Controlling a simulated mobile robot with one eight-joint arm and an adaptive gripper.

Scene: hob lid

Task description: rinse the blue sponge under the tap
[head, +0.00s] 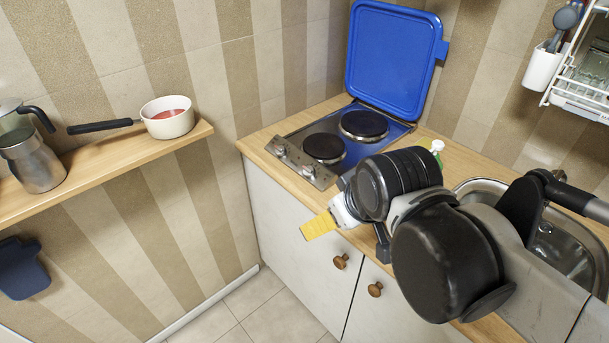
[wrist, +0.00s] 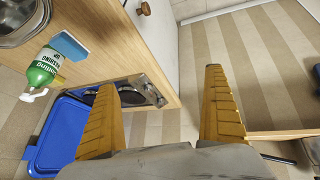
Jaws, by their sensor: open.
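In the head view the sponge is hidden behind my arm. My gripper (wrist: 160,85) is open, with nothing between its yellow fingers; one finger shows in the head view (head: 320,226), in front of the counter edge. The sponge is off to the left of the fingers in the wrist view, apart from them. The steel sink (head: 569,250) is at the right, partly covered by my arm.
The green soap bottle (wrist: 44,69) stands close beside the sponge. The hob (head: 340,140) is left of it, with its blue lid (head: 394,55) raised against the wall. A shelf (head: 100,177) at the left holds a white saucepan (head: 168,118) and a moka pot (head: 33,160).

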